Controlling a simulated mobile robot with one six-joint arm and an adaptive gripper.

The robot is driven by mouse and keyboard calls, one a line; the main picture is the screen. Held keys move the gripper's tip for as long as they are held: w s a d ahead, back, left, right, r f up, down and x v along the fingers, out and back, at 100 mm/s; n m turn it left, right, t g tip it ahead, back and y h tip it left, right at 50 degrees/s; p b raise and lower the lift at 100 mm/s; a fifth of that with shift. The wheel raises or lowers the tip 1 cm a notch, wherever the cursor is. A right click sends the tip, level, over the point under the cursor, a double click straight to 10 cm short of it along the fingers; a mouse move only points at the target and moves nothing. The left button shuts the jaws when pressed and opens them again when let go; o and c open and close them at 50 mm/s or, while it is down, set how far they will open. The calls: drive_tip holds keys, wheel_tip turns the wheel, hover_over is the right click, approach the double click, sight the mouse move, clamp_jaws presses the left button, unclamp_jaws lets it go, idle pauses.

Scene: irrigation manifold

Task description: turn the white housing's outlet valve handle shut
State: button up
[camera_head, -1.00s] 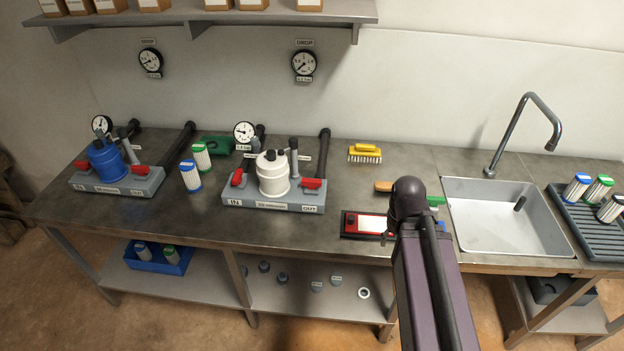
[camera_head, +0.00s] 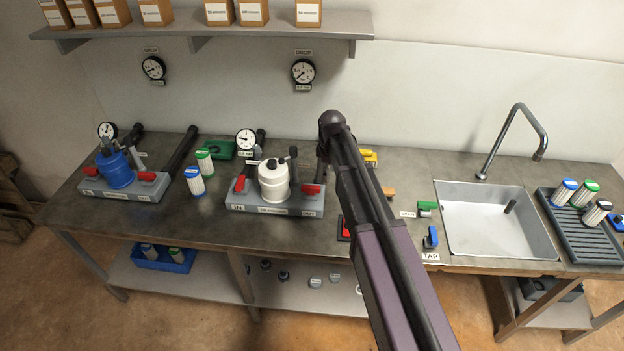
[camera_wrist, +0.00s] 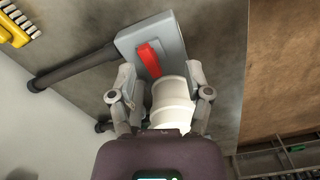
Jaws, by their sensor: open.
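The white housing (camera_head: 273,181) stands upright on a grey base block (camera_head: 275,209) on the bench. Its red outlet valve handle (camera_head: 311,189) is at the base's right end, by the OUT label. In the wrist view the red handle (camera_wrist: 149,60) lies along the base's length, roughly crosswise to the dark pipe (camera_wrist: 75,72). My gripper (camera_wrist: 160,74) is open, with one finger on each side of the view; the handle shows between and beyond the fingertips. The white housing (camera_wrist: 172,102) also shows between the fingers. No contact is visible.
A red inlet handle (camera_head: 240,184) is at the base's left end. A blue housing (camera_head: 116,170) with red handles stands further left. A yellow brush (camera_head: 369,157), a sink (camera_head: 495,222) and a blue-handled tap valve (camera_head: 431,238) are to the right. Cartridges (camera_head: 195,181) stand between the housings.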

sight(311, 187)
drive_tip(key=w+a+r+n+p, duration=0.1)
drive_tip(key=w+a+r+n, duration=0.1)
drive_tip(key=a, duration=0.4)
drive_tip(key=w+n, duration=0.1)
drive_tip(key=w, duration=0.1)
drive_tip(key=shift+w+a+n, duration=0.2)
drive_tip(key=shift+w+n, duration=0.15)
drive_tip(key=shift+n, duration=0.05)
drive_tip(key=shift+f, duration=0.1)
wheel_tip(311, 187, down, 13)
drive_tip(key=b, duration=1.3)
drive_tip(key=shift+f, duration=0.2)
drive_tip(key=shift+c, duration=0.2)
clamp_jaws()
